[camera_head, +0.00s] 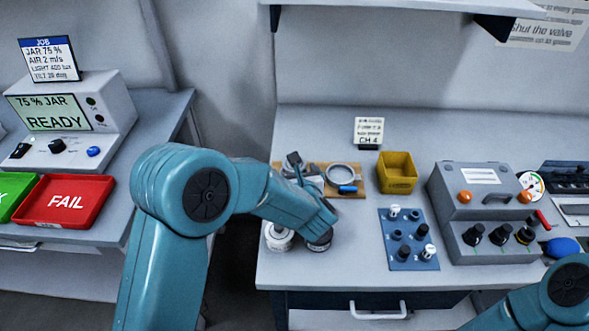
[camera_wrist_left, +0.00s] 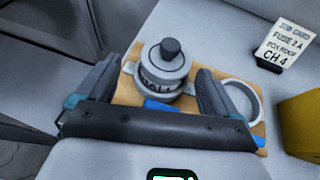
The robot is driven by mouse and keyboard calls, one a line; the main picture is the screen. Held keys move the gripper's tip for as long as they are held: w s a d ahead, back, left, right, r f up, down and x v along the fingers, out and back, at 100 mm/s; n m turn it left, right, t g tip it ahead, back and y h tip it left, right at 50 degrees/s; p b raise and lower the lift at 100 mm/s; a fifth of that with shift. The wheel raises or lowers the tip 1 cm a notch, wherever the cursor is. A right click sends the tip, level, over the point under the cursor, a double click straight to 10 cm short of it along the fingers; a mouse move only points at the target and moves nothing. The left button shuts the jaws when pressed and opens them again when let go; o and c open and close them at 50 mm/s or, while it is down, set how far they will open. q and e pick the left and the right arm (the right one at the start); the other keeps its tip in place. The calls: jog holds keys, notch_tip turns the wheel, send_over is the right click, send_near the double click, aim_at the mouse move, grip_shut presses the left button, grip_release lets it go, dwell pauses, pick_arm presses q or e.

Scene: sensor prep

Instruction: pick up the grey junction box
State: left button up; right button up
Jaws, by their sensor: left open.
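The round grey box (camera_wrist_left: 163,73) stands upright on a wooden board in the left wrist view. It has a dark knob on top and a band of dark lettering, partly readable as "ALL". My left gripper (camera_wrist_left: 158,70) is open, with one finger on each side of the box in that view. I cannot tell whether the fingers touch it. In the head view my left gripper (camera_head: 303,178) is over the board, and the arm and hand hide much of the box. My right gripper is outside the views.
The wooden board (camera_head: 357,185) also bears a ring (camera_head: 342,172) and a blue piece. A yellow bin (camera_head: 397,172), a blue plate with knobs (camera_head: 400,258) and a grey console (camera_head: 480,185) stand to the right. Two round items stand near the bench's left front.

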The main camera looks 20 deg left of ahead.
pick_arm(q)
jog(key=x, duration=0.3)
jog(key=p+x, duration=0.1)
jog(key=shift+w+d, duration=0.1)
jog(key=shift+w, duration=0.45)
jog(key=shift+s, duration=0.1)
jog(key=shift+c, duration=0.5)
jog(key=c, duration=1)
jog(key=shift+r, duration=0.15)
